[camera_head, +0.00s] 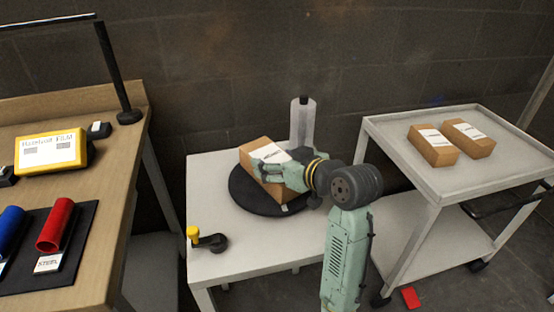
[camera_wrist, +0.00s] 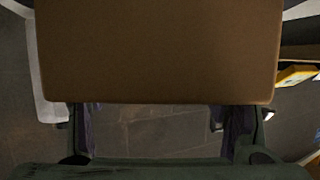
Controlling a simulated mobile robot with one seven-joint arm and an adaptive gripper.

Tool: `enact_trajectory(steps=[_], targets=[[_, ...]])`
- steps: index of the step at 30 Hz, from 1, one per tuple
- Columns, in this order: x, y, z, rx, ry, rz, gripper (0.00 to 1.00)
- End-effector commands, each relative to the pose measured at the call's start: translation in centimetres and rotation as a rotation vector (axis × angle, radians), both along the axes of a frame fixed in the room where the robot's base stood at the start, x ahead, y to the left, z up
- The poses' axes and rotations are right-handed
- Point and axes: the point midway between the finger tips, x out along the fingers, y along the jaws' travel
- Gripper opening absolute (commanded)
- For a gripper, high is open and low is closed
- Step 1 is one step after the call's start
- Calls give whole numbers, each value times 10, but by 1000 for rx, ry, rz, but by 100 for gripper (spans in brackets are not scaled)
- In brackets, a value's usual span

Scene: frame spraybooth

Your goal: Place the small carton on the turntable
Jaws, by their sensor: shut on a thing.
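A small brown carton (camera_head: 262,172) with a white label is held in my gripper (camera_head: 272,166) over the black round turntable (camera_head: 243,198) on the white table. In the wrist view the carton (camera_wrist: 160,50) fills the upper middle, between the two fingers (camera_wrist: 160,130). The gripper is shut on the carton. The carton looks tilted in the head view. I cannot tell whether its underside touches the turntable. The carton and my gripper hide much of the turntable.
A clear bottle with a dark cap (camera_head: 302,122) stands behind the turntable. A yellow-knobbed crank (camera_head: 207,238) is at the front left of the white table (camera_head: 215,262). Two more cartons (camera_head: 433,146) lie on the cart (camera_head: 475,177) at right. A wooden bench (camera_head: 128,165) is at left.

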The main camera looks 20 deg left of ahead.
Motion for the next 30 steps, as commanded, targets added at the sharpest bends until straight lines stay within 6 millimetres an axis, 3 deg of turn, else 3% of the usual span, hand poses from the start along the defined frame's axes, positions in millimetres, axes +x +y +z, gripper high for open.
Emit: enact_trajectory(steps=[7, 8, 15, 27, 30], targets=[[0, 0, -3, 1, -2, -1, 25], [0, 0, -3, 0, 0, 0, 72], [0, 0, -2, 0, 0, 0, 88], [0, 0, 2, 0, 0, 0, 91], [-4, -9, 4, 0, -2, -4, 91]])
